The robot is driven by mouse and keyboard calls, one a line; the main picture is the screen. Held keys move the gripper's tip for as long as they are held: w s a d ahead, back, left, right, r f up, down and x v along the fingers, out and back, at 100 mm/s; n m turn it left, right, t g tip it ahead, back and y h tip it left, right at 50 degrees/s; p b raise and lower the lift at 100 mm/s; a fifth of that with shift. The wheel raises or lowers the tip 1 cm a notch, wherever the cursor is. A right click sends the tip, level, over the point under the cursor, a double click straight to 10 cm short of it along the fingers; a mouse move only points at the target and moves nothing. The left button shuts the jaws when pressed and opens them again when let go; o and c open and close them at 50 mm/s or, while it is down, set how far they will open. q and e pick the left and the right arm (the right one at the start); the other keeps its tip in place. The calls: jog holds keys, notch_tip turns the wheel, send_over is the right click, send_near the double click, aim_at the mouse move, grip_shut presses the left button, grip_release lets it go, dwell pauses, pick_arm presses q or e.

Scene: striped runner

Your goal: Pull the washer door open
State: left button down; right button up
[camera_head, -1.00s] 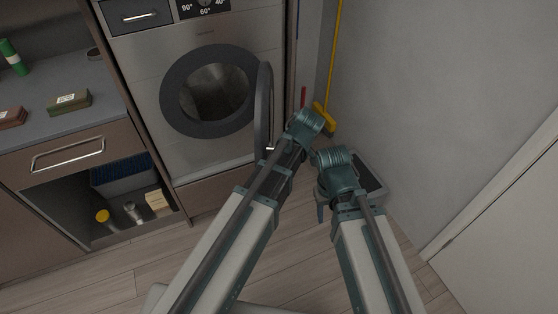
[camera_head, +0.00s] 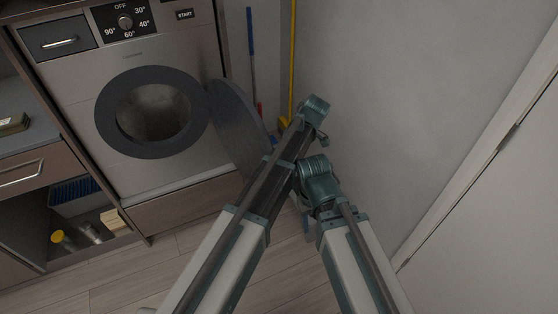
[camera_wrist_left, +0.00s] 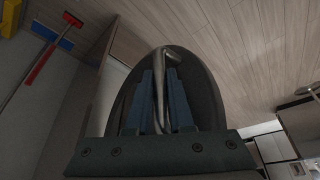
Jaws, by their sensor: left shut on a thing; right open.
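The washer (camera_head: 75,85) stands at the left in the head view. Its round dark door (camera_head: 238,125) is swung out to the right, well away from the round opening (camera_head: 150,112). In the left wrist view the door (camera_wrist_left: 205,85) shows as a dark disc behind my left gripper (camera_wrist_left: 159,72). That gripper's blue fingers are shut on the pale, bent door handle (camera_wrist_left: 159,95). In the head view my left arm hides the handle and left gripper. My right gripper (camera_head: 305,222) is open, low beside my left arm, mostly hidden by its own wrist and away from the door.
A blue-handled mop (camera_head: 251,50) and a yellow broom (camera_head: 292,55) lean in the corner behind the door. A cabinet (camera_head: 60,165) with a drawer and open shelf stands left of the washer. A bare wall (camera_head: 400,80) closes off the right.

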pick_arm(q)
jog(key=shift+w+d, duration=0.3)
jog(key=shift+w, duration=0.15)
pick_arm(e)
jog(key=shift+w+d, duration=0.1)
jog(key=shift+d, duration=0.1)
pick_arm(q)
jog(key=c, duration=0.8)
grip_release()
jog(key=shift+a, duration=0.1)
